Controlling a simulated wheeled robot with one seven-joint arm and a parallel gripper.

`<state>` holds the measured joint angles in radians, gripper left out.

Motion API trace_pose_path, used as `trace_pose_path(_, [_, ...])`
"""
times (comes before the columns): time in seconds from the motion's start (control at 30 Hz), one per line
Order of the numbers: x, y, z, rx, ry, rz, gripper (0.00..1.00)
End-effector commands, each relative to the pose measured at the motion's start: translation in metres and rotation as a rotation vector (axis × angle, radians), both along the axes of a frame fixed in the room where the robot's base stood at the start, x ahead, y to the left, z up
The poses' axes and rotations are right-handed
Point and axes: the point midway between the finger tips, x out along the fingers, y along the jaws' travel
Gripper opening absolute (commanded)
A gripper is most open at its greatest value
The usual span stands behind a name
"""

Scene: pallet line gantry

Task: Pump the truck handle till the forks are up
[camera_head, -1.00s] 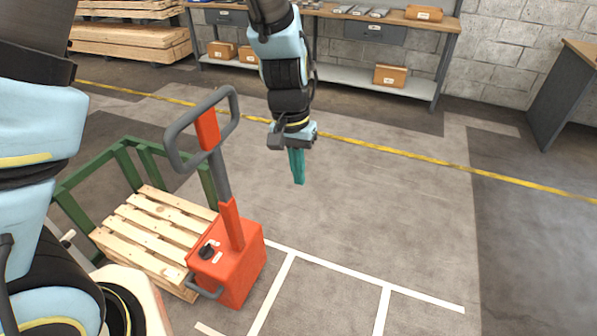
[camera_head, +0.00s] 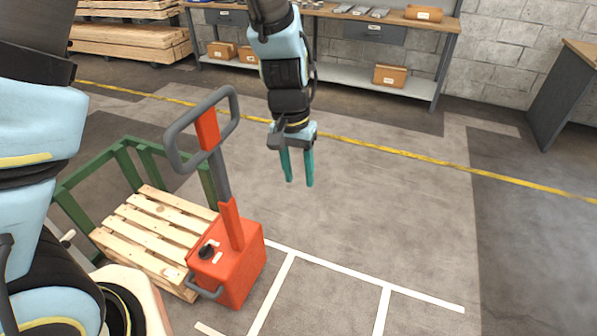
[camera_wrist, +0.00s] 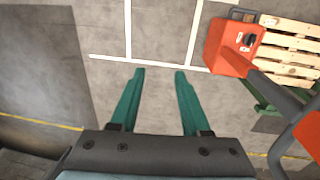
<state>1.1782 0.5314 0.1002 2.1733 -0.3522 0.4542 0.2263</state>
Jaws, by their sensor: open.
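The pallet truck has an orange body (camera_head: 228,268) with a black knob on top. Its handle (camera_head: 208,128), a dark grey loop on an orange and grey shaft, stands nearly upright, tilted slightly left. My gripper (camera_head: 299,183) hangs to the right of the handle, pointing down, open and empty, touching nothing. In the wrist view, the open teal fingers (camera_wrist: 159,72) are over bare floor, with the truck body (camera_wrist: 232,47) at upper right and part of the handle (camera_wrist: 290,130) at the right edge. The forks are hidden by the pallet and truck body.
A wooden pallet (camera_head: 155,229) lies behind the truck body, with a green frame (camera_head: 72,207) around its far side. A workbench (camera_head: 336,14) with boxes stands along the back wall. The floor right of the truck is clear, marked with white and yellow lines.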

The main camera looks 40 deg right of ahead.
Motion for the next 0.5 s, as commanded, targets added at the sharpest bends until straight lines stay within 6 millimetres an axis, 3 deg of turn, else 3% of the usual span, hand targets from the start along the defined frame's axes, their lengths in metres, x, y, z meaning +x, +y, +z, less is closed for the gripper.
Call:
trace_pose_path(0.13, [0.0000,0.0000,0.0000,0.000,0.000,0.000,0.64])
trace_pose_path(0.5, [0.0010,-0.0006,0.0081,-0.004,-0.001,0.000,0.64])
